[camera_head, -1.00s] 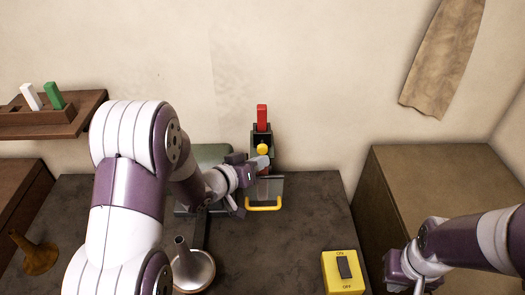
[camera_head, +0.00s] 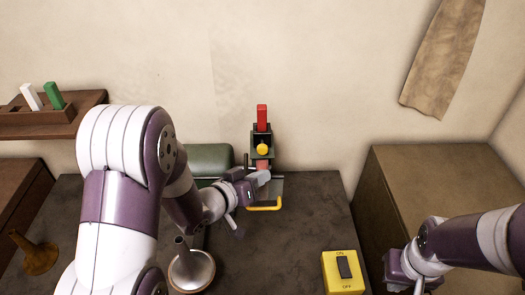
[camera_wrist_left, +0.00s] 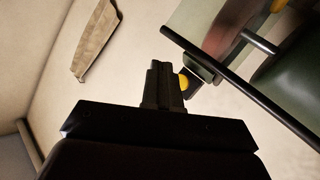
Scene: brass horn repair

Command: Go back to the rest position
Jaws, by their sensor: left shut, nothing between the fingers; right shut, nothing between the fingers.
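My left gripper (camera_head: 258,181) is shut and empty in the head view. It is over the dark bench, in front of the green machine (camera_head: 210,160) and just below the red-handled tool holder (camera_head: 262,118) with its yellow knob (camera_head: 263,149). In the left wrist view my left gripper's fingers (camera_wrist_left: 158,72) are together, with the yellow knob (camera_wrist_left: 183,82) showing just beside them. I cannot tell whether they touch anything. My right gripper (camera_head: 405,285) is at the lower right edge of the head view, shut and low beside the brown cabinet.
A yellow ON/OFF switch box (camera_head: 343,272) sits at the bench's front right. A yellow handle (camera_head: 264,208) is under my left gripper. A metal funnel-shaped piece (camera_head: 190,268) stands near my left arm. A brass horn piece (camera_head: 36,254) is at the left. The bench's right middle is clear.

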